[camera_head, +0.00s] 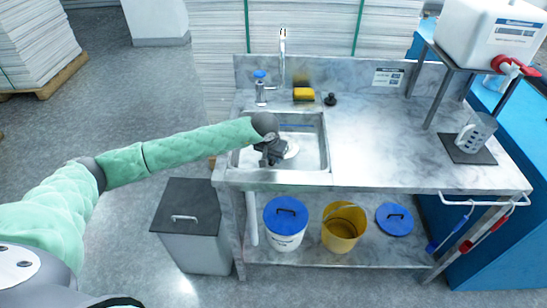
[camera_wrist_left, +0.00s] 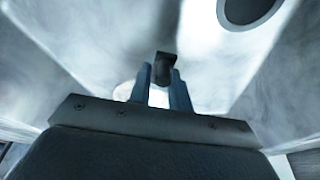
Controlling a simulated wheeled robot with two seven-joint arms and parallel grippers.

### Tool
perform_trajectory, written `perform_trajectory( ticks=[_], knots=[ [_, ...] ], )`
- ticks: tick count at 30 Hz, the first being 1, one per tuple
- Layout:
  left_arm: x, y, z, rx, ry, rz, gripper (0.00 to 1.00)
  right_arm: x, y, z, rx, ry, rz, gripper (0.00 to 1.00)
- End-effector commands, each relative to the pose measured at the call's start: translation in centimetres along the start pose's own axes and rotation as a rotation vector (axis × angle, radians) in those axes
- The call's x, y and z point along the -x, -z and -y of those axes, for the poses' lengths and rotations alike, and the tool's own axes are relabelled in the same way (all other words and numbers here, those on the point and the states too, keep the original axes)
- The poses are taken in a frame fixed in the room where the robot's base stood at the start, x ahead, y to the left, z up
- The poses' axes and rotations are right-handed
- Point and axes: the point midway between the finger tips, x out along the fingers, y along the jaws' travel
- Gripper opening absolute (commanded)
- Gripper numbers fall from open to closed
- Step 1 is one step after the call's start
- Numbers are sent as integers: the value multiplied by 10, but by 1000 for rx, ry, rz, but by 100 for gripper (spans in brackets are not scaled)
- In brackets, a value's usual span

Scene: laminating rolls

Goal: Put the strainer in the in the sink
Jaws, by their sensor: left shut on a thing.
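My left gripper (camera_head: 269,158) is inside the metal sink basin (camera_head: 312,133), low over its floor. It is shut on the strainer's dark knob (camera_wrist_left: 165,66), which shows between the two fingertips in the left wrist view. A pale round disc (camera_head: 292,150) shows just right of the gripper in the head view; I cannot tell whether it is the strainer's plate or the drain. In the left wrist view a dark round opening (camera_wrist_left: 247,9) with a light rim lies at the top right. My right gripper is not in view.
A tap (camera_head: 283,60), a blue-topped dispenser (camera_head: 260,88), a yellow sponge (camera_head: 304,94) and a small black stopper-like piece (camera_head: 331,99) stand behind the sink. The counter (camera_head: 390,145) to the right is mostly clear. A grey bin (camera_head: 193,215) stands at front left.

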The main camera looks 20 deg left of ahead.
Motion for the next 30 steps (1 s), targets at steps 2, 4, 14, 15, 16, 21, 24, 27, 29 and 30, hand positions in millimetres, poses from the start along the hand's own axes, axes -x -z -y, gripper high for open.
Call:
perform_trajectory(
  ticks=[2, 4, 14, 15, 16, 21, 24, 27, 29, 30],
  knots=[
    [0, 0, 0, 0, 0, 0, 0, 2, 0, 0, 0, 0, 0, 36],
    [-1, 0, 0, 0, 0, 0, 0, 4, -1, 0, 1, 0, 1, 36],
    [-1, 0, 0, 0, 0, 0, 41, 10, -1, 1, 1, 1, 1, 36],
    [-1, 0, 0, 0, 0, 0, 41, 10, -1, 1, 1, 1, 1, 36],
    [-1, 0, 0, 0, 0, 0, 41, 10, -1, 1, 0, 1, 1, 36],
    [-1, 0, 0, 0, 0, 0, 41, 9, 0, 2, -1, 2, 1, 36],
    [-1, 0, 0, 0, 0, 0, 41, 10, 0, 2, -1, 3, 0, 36],
    [0, 0, 0, 0, 0, 0, 41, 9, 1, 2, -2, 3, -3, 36],
    [1, 0, 0, 0, 0, 0, 41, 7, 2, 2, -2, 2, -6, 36],
    [2, 0, 0, 0, 0, 0, 41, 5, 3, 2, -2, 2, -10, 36]
  ],
)
